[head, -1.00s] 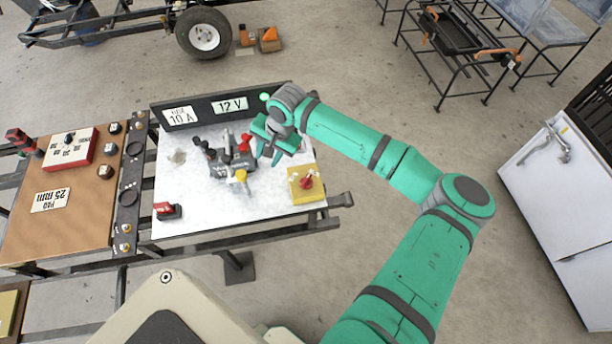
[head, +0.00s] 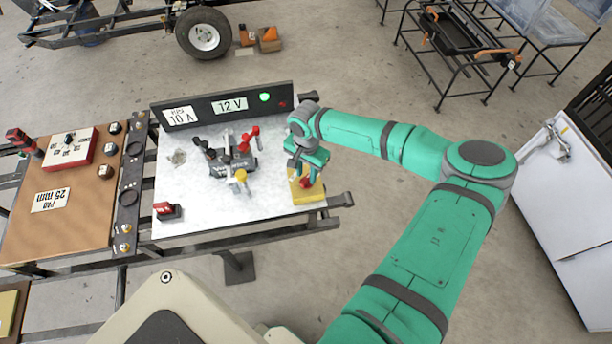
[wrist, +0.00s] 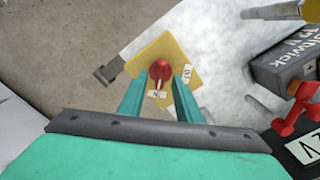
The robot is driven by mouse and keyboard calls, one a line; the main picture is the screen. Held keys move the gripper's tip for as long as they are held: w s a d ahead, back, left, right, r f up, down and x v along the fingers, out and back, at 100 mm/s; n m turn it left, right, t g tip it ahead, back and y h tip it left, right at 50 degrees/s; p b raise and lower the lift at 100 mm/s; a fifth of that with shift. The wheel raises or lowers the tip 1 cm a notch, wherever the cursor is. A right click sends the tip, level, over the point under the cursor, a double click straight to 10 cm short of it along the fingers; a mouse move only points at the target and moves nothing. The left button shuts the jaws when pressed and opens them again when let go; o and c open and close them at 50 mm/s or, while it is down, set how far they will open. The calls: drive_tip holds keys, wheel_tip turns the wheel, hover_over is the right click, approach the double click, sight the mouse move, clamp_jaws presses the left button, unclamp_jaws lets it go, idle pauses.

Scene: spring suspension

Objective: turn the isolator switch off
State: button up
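The isolator switch is a red rotary knob (head: 305,183) on a yellow box (head: 308,194) at the right front of the white bench top. In the wrist view, the red knob (wrist: 160,70) sits on the yellow box (wrist: 150,52), with small white labels beside it. Its handle points toward the lower label, whose text I cannot read surely. My gripper (head: 304,166) is over the box in the head view and partly hides it. In the wrist view my gripper (wrist: 158,84) is open and empty, its teal fingers to either side below the knob. I cannot tell whether they touch it.
A dark battery (head: 233,169) with red and black clamps stands left of the box. A red switch (head: 167,211) is at front left.

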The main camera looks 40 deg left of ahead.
sight(306, 181)
drive_tip(key=shift+f, duration=1.1)
clamp_jaws()
